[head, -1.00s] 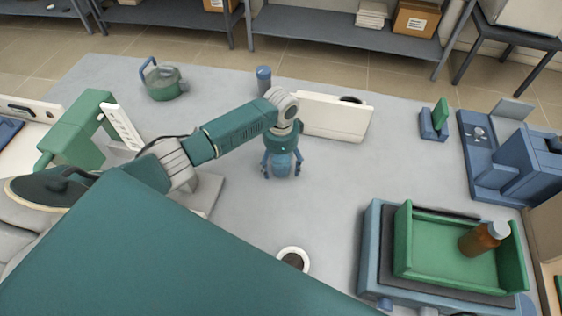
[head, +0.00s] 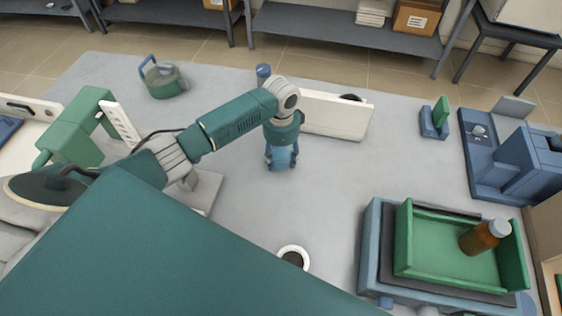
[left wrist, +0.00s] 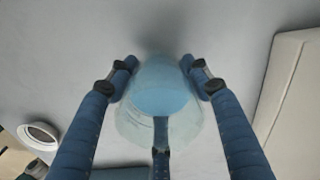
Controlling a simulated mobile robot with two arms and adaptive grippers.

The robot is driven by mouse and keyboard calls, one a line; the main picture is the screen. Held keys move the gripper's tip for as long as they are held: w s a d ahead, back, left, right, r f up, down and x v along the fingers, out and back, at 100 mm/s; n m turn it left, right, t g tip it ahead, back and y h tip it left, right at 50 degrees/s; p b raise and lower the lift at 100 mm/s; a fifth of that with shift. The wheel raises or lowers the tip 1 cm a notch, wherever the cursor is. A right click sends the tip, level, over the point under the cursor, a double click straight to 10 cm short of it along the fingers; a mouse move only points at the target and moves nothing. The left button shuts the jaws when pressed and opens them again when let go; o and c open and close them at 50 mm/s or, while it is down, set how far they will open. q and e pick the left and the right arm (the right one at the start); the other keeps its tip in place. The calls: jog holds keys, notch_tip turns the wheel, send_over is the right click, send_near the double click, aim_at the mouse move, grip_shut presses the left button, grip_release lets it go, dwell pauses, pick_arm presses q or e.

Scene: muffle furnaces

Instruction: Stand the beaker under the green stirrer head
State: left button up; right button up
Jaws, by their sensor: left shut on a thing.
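The beaker (head: 282,158) is a clear vessel with light blue in it, standing on or just above the grey table near its middle; I cannot tell which. My left gripper (head: 281,163) comes down over it from above and is shut on it. My right gripper is not in view.
A white box (head: 338,117) stands close behind and right of the gripper. A white-rimmed cup (head: 293,250) is in front. A blue unit with a green tray (head: 425,258) and brown bottle (head: 484,238) stands at right. A green kettle (head: 163,82) is at the back left.

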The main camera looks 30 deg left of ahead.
pick_arm(q)
notch_tip(320, 180, up, 17)
jog(key=b, duration=0.2)
jog(key=s+d+r+n+b, duration=0.1)
jog(key=s+d+r+n, duration=0.1)
jog(key=s+n, duration=0.3)
jog(key=s+d+r+n+b, duration=0.2)
jog(key=s+d+n, duration=0.3)
jog(key=s, duration=0.7)
jog(key=shift+d+n, duration=0.3)
jog(key=shift+n, duration=0.3)
jog(key=shift+w, duration=0.2)
